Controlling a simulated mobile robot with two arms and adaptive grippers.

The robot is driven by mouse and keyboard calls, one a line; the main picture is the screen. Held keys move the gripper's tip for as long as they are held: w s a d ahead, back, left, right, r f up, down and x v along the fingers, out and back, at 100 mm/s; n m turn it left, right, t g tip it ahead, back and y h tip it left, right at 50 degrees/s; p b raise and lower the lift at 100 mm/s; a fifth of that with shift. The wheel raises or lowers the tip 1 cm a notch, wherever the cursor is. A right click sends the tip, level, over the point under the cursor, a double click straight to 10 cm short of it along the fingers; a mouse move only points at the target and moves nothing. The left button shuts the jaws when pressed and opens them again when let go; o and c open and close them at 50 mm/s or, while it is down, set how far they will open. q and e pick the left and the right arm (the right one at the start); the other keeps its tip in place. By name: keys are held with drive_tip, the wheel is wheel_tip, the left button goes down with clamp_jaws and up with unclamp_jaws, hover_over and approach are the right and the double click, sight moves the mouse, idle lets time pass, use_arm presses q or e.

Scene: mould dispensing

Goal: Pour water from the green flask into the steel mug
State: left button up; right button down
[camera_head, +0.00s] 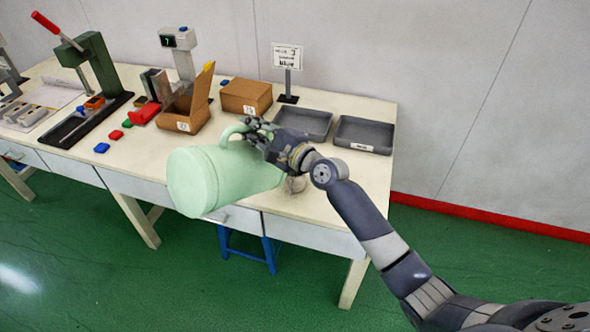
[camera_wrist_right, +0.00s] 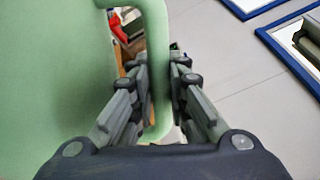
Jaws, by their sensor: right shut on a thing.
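The green flask (camera_head: 225,178) is pale green with a loop handle and is tilted far over, nearly on its side, above the table's front edge. Its broad round end faces left and its other end points right, under my right arm. My right gripper (camera_head: 258,133) is shut on the flask's handle. In the right wrist view, the fingers (camera_wrist_right: 160,85) close on both sides of the handle (camera_wrist_right: 158,50), with the flask body (camera_wrist_right: 55,80) at left. A small, unclear round shape (camera_head: 295,184) sits by the flask's right end; I cannot tell whether it is the steel mug. My left gripper is out of view.
The table (camera_head: 340,200) has two grey trays (camera_head: 363,135) at right, cardboard boxes (camera_head: 246,97) and a small sign (camera_head: 287,57) behind. A green press (camera_head: 92,65) and small coloured pieces (camera_head: 102,148) are at left. A blue stool (camera_head: 247,245) stands under the table.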

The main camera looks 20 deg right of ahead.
sight(243, 157)
drive_tip(key=shift+w+d+r+m, duration=0.3)
drive_tip(key=shift+d+r, duration=0.1)
drive_tip(key=shift+r, duration=0.1)
drive_tip(key=s+a+f+n, duration=0.1)
drive_tip(key=a, duration=0.1)
drive_tip(key=s+a+f+n, duration=0.1)
drive_tip(key=a+f, duration=0.1)
drive_tip(key=s+a+f+n+b, duration=0.1)
drive_tip(key=s+a+n, duration=0.1)
drive_tip(key=shift+f+t, duration=0.2)
drive_tip(key=shift+t, duration=0.1)
drive_tip(key=shift+s+a+f+n+b, duration=0.1)
drive_tip(key=shift+a+f+n+b, duration=0.05)
drive_tip(key=shift+f+b, duration=0.15)
drive_tip(key=shift+s+a+f+n+b, duration=0.1)
drive_tip(key=shift+f+n+b, duration=0.05)
drive_tip(key=shift+f, duration=0.25)
drive_tip(key=shift+s+a+f+n+b, duration=0.3)
drive_tip(key=shift+a+f+n, duration=0.2)
drive_tip(key=shift+a+f, duration=0.1)
drive_tip(key=shift+d+f, duration=0.1)
